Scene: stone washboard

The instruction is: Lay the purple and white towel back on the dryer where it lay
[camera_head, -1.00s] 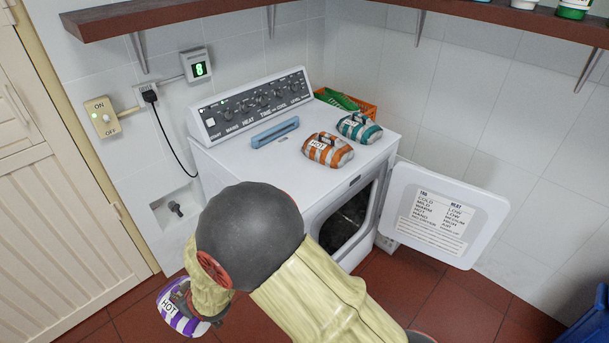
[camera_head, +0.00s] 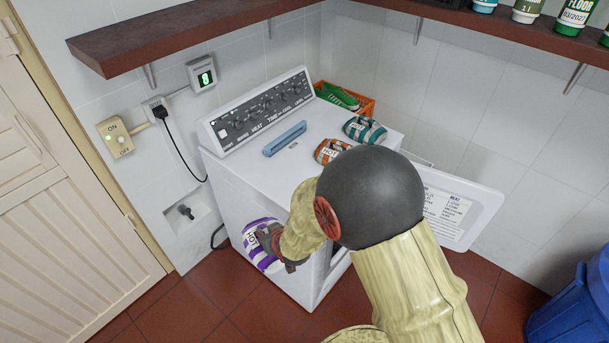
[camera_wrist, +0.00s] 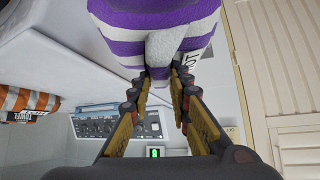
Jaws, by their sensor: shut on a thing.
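The purple and white towel (camera_head: 259,250), a rolled bundle with a label, is held in my gripper (camera_head: 277,246) at the dryer's front left side. The white dryer (camera_head: 228,180) has a knob panel at the back. On its top lie an orange and white towel (camera_head: 331,150), partly hidden by my arm, and a teal and white towel (camera_head: 366,130). The front left of the dryer top is bare.
A blue bar-shaped piece (camera_head: 285,139) lies near the panel. An orange basket with green things (camera_head: 340,97) is behind the dryer top. The open dryer door (camera_head: 460,205) juts out right. A dark shelf (camera_head: 180,38) overhangs the wall. A blue bin (camera_head: 575,310) stands at lower right.

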